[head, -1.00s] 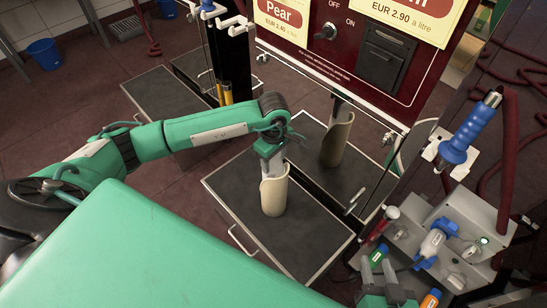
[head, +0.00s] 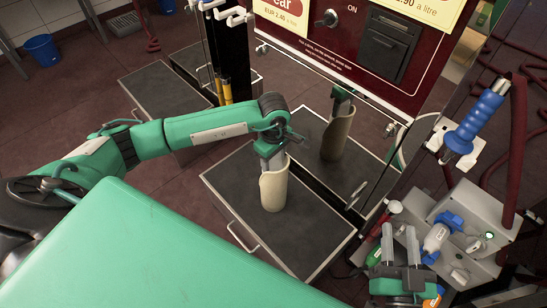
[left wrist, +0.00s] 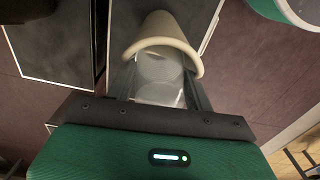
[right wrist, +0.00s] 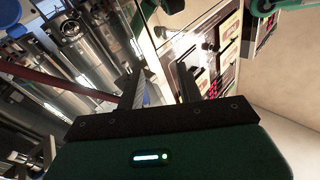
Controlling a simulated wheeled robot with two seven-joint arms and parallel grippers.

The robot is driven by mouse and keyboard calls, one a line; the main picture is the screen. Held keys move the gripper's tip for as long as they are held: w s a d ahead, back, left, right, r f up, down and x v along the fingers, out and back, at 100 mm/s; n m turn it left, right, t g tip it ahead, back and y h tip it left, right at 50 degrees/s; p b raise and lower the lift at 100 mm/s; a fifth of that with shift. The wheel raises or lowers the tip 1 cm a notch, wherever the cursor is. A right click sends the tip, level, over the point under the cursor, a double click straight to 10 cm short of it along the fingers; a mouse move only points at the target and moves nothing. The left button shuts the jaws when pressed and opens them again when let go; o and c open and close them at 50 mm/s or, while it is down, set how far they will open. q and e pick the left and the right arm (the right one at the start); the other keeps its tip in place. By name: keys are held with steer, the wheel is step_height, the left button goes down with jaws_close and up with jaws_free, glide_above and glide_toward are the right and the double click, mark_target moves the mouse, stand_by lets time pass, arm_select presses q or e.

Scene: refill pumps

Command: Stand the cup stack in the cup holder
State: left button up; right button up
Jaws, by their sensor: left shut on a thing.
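The cup holder (head: 273,192) is a cream upright tube with a cut-away rim, standing on a dark-topped platform (head: 235,212). My left gripper (head: 273,163) points down at the holder's mouth. In the left wrist view, its fingers (left wrist: 160,90) are shut on a stack of clear cups (left wrist: 158,72), with the cream holder (left wrist: 165,27) just beyond and around its far side. How deep the stack sits in the holder is hidden. My right gripper (head: 401,246) is open and empty beside the grey box at the right; it also shows in the right wrist view (right wrist: 160,85).
A shiny dark panel stands behind the platform and mirrors the holder (head: 336,135). A grey box (head: 470,235) with blue-handled tools and bottles is at the right. A blue bucket (head: 41,47) stands on the floor, back left.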

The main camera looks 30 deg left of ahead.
arm_select(q)
steer(key=shift+f+b, duration=0.3)
steer(key=shift+f, duration=0.45)
arm_select(e)
steer(key=shift+w+d+r+t, duration=0.1)
steer(key=shift+d+r+t, duration=0.15)
steer(key=shift+r+t, duration=0.45)
steer(key=shift+w+d+r+t, duration=0.1)
steer(key=shift+d+r+t, duration=0.2)
steer(key=shift+r, duration=0.65)
steer(key=shift+w+d+r+t, duration=0.1)
steer(key=shift+d+r+t, duration=0.05)
steer(key=shift+r+t, duration=0.6)
steer(key=shift+r, duration=0.1)
